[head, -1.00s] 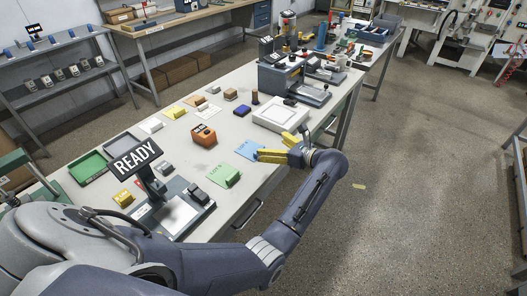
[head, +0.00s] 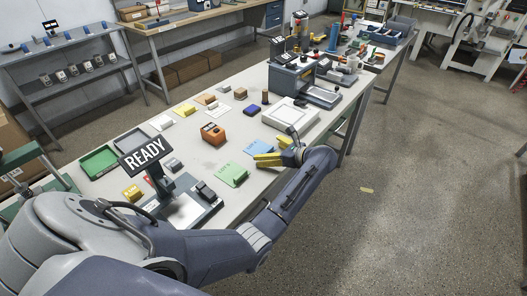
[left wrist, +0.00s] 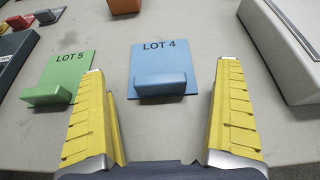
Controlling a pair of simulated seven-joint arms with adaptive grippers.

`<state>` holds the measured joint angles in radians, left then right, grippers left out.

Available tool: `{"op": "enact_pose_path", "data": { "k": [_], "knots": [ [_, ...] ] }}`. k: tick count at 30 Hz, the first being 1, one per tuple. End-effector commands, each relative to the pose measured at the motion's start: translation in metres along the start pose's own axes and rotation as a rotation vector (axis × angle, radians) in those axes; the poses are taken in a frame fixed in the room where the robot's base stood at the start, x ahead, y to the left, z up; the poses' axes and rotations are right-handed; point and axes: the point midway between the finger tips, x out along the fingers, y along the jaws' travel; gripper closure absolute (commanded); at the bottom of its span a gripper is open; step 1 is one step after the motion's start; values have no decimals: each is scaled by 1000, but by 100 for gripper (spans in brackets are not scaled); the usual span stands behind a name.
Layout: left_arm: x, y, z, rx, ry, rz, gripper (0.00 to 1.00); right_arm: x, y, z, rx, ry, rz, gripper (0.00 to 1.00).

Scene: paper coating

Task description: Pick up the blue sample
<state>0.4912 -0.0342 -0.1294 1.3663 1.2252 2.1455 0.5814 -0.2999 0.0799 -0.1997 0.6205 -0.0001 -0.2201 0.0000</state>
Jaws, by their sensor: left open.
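The blue sample is a flat blue card marked LOT 4 with a raised blue block along its near edge. In the left wrist view the blue sample (left wrist: 162,66) lies on the table just ahead of my left gripper (left wrist: 160,90), between the lines of its yellow fingers. My left gripper is open and empty. In the head view the blue sample (head: 256,147) shows partly, with my left gripper (head: 266,159) over its near side. My right gripper is in neither view.
A green sample marked LOT 5 (left wrist: 59,76) lies left of the blue one. A white framed tray (head: 290,115) stands to the right. An orange block (head: 213,134) sits farther back. A READY sign (head: 146,153) stands on a device at the near left.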

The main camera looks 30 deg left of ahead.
Motion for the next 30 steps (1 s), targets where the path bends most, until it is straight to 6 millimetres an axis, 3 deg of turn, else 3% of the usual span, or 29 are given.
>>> {"op": "enact_pose_path", "data": {
  "k": [8, 26, 30],
  "knots": [
    [2, 0, 0, 1, 0, 0, 0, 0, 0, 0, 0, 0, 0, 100],
    [2, 0, -1, 1, 1, 0, 69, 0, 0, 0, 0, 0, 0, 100],
    [2, 1, -2, 2, 2, 1, 71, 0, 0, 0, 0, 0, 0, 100]
  ]
}}
